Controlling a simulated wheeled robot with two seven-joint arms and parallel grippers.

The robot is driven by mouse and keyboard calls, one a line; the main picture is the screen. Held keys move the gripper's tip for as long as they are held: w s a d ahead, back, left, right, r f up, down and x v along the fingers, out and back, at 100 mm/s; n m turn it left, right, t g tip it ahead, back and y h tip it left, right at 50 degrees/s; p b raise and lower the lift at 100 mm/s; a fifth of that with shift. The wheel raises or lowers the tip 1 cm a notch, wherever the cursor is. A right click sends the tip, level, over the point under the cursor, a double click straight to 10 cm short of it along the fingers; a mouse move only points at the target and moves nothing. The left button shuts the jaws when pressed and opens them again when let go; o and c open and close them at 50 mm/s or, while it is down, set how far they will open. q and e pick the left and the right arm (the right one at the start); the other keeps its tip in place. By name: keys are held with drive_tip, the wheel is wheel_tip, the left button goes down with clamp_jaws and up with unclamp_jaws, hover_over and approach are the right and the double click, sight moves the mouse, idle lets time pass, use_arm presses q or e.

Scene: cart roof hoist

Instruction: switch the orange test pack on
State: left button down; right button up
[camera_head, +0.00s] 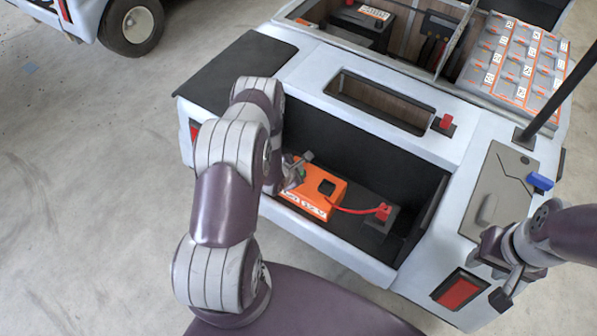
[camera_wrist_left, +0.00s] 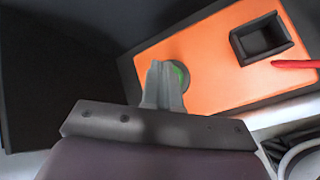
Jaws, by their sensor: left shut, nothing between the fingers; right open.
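The orange test pack (camera_head: 322,187) lies in the open dark bay of the white cart. In the left wrist view its orange top (camera_wrist_left: 212,80) carries a square black socket (camera_wrist_left: 262,39) and a round green button (camera_wrist_left: 182,76). My left gripper (camera_head: 297,170) is over the pack's left end, shut and empty. In the left wrist view its closed fingers (camera_wrist_left: 163,80) are right at the green button and partly cover it; I cannot tell whether they touch. My right gripper (camera_head: 503,283) is open and empty beside the cart's right corner.
A red cable (camera_head: 350,211) runs from the pack to a red plug (camera_head: 383,211) on a dark block. A red knob (camera_head: 446,122), a blue handle (camera_head: 541,181) and a dark post (camera_head: 560,92) stand up from the cart.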

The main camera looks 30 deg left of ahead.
use_arm(q)
drive_tip(key=shift+f, duration=0.25)
drive_tip(key=shift+r, duration=0.1)
drive_tip(key=shift+r+p, duration=0.75)
drive_tip(key=shift+r, duration=0.15)
wheel_tip(320, 180, up, 6)
drive_tip(key=p, duration=0.5)
